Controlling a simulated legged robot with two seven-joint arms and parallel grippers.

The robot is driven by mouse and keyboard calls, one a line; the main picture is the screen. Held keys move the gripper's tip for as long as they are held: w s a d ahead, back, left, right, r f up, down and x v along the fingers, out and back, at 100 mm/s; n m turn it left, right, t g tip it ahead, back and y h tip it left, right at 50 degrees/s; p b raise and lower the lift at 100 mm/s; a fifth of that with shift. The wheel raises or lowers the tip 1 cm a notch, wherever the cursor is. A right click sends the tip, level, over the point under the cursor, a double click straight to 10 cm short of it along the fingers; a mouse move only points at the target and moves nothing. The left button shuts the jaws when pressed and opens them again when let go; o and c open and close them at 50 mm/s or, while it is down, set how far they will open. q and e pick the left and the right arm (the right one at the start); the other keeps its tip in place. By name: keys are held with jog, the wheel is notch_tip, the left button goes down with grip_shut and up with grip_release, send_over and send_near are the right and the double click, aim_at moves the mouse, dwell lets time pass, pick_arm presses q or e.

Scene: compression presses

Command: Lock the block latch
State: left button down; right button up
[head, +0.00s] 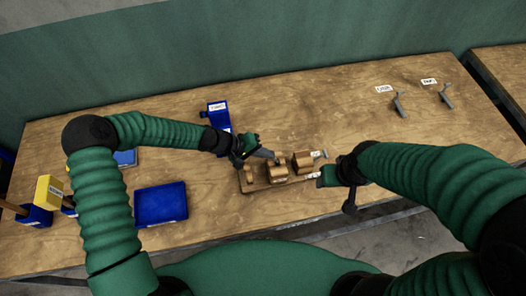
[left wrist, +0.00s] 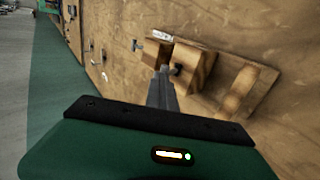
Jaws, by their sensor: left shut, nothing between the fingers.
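The wooden block latch (head: 279,173) sits on a flat wooden base near the front edge of the table, with brown wooden blocks on it. It also shows in the left wrist view (left wrist: 190,62), with a small dark metal piece on the block. My left gripper (head: 270,154) is shut and empty, its fingertips at or just over the middle block; I cannot tell whether they touch. In the left wrist view the shut fingers (left wrist: 162,75) point at the block. My right gripper (head: 323,176) is beside the right end of the base, partly hidden by its wrist; its jaws are unclear.
A blue holder (head: 218,114) stands behind my left wrist. A blue tray (head: 160,204) lies at the left, with a yellow box (head: 48,191) further left. Two grey tools (head: 399,105) with labels lie at the back right. The back middle of the table is clear.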

pick_arm(q)
jog(key=shift+d+r+y+p, duration=0.25)
jog(key=shift+d+y+p, duration=0.2)
jog(key=shift+y, duration=0.15)
jog(key=shift+d+g+y+p, duration=0.3)
jog(key=shift+d+y+p, duration=0.2)
jog(key=shift+y+p, duration=0.1)
jog(key=shift+d+y+p, duration=0.55)
jog(key=shift+y, duration=0.25)
jog(key=shift+d+f+g+y, duration=0.2)
jog(key=shift+d+g+y, duration=0.1)
jog(key=shift+d+y, duration=0.1)
jog(key=shift+w+d+f, duration=0.1)
jog(key=shift+d+f, duration=0.05)
jog(key=shift+d, duration=0.35)
jog(key=shift+w, duration=0.1)
jog(key=shift+w+r+p, duration=0.2)
jog(key=shift+r+p, duration=0.35)
jog(key=shift+r, duration=0.55)
